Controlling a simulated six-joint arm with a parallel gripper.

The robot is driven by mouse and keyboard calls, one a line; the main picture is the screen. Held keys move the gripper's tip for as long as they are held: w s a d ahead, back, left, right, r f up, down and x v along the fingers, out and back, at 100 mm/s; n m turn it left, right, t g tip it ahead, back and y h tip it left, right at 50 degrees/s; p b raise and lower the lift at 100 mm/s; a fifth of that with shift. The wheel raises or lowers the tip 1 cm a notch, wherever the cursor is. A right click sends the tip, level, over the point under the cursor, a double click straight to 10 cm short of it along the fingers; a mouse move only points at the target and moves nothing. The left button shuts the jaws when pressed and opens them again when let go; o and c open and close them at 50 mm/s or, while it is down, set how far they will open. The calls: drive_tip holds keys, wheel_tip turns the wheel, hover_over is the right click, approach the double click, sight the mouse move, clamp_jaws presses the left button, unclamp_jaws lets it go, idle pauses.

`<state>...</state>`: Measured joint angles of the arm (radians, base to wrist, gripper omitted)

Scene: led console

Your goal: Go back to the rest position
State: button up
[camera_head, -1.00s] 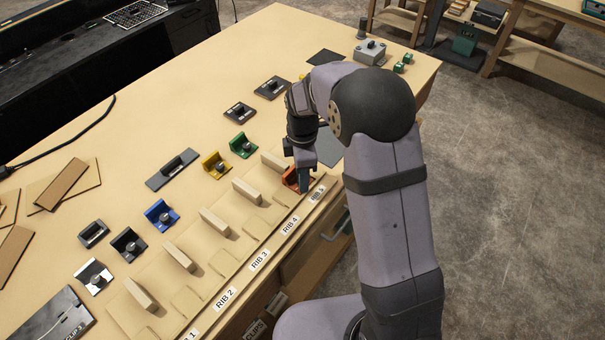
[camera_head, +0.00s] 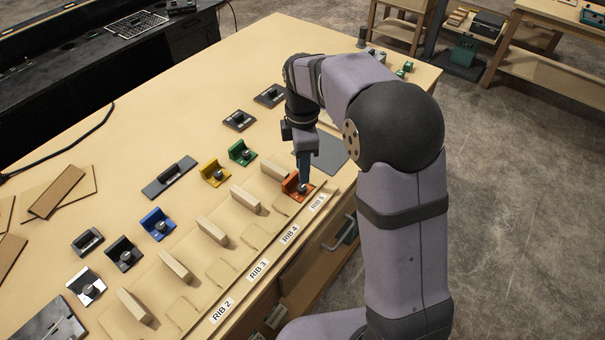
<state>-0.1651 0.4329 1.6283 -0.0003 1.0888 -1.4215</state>
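My gripper (camera_head: 303,172) points down over the orange clip (camera_head: 293,187) beside the RIB 5 label, at the far end of the rib row. The fingertips appear at or just above the clip's round knob; I cannot tell whether they touch it. The finger gap is too small and edge-on to judge. My arm comes in from the right and hides part of the table behind it.
Upright wooden ribs (camera_head: 212,230) stand in a row behind the labelled front strip (camera_head: 258,270). Green (camera_head: 242,152), yellow (camera_head: 214,173), blue (camera_head: 157,223), black (camera_head: 123,253) and silver (camera_head: 86,286) clips lie behind them. The table's back middle is clear.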

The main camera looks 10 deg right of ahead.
drive_tip(key=shift+r, duration=0.15)
idle(0.3)
drive_tip(key=shift+s+d+m, duration=0.15)
drive_tip(key=shift+s+m, duration=0.1)
drive_tip(key=shift+m, duration=0.05)
drive_tip(key=s+d+f+m, duration=0.2)
drive_tip(key=s+d+m, duration=0.1)
drive_tip(key=s+m, duration=0.5)
drive_tip(key=s+d+f+m, duration=0.3)
drive_tip(key=s+m, duration=0.6)
drive_tip(key=s, duration=0.3)
drive_tip(key=shift+s+d+m, duration=0.3)
drive_tip(key=shift+s+d, duration=0.05)
drive_tip(key=shift+d, duration=0.1)
